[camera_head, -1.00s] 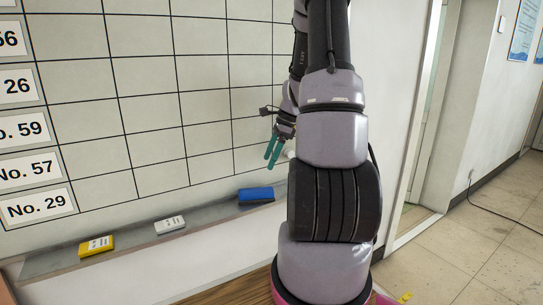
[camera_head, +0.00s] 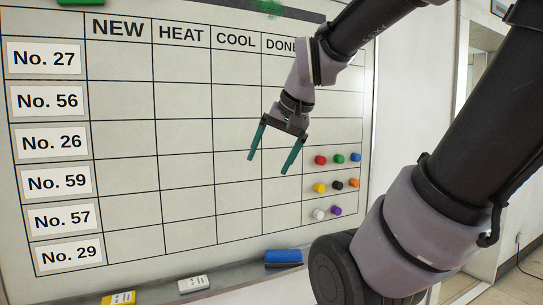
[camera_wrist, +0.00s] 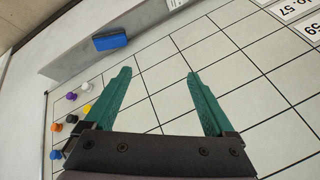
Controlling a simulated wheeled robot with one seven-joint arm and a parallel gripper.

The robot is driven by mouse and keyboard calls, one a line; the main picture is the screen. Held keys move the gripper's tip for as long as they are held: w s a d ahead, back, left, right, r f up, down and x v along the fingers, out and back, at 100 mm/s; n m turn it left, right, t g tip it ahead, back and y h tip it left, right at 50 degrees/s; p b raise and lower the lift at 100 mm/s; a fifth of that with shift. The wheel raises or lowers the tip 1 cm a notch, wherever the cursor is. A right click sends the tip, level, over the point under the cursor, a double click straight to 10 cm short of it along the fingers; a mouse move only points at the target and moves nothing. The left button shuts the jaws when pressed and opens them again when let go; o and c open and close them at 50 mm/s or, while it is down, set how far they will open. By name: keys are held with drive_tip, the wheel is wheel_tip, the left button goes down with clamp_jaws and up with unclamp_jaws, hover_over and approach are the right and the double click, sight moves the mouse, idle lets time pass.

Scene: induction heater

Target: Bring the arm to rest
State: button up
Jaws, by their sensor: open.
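My gripper (camera_head: 271,159) is open and empty, its two green fingers apart, in front of the whiteboard (camera_head: 133,228). In the head view it hangs over the DONE side of the grid, left of the coloured magnets. In the wrist view my gripper (camera_wrist: 158,95) shows both fingers spread, with only the board's grid between them. My arm reaches in from the right and bends down to the gripper. The gap between fingertips and board cannot be told exactly.
Several coloured magnets (camera_head: 339,184) sit at the board's right side. A ledge (camera_head: 235,279) below holds a blue eraser (camera_head: 283,257), a white block (camera_head: 193,284) and a yellow block (camera_head: 119,298). A green eraser (camera_head: 80,2) is at the top. A doorway is at the right.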

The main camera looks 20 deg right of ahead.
drive_tip(key=shift+s+a+r+n+t, duration=0.2)
drive_tip(key=shift+s+n, duration=0.2)
drive_tip(key=shift+s, duration=0.15)
drive_tip(key=shift+s+a+r+n+t, duration=0.2)
drive_tip(key=shift+s+n, duration=0.2)
drive_tip(key=shift+s, duration=0.15)
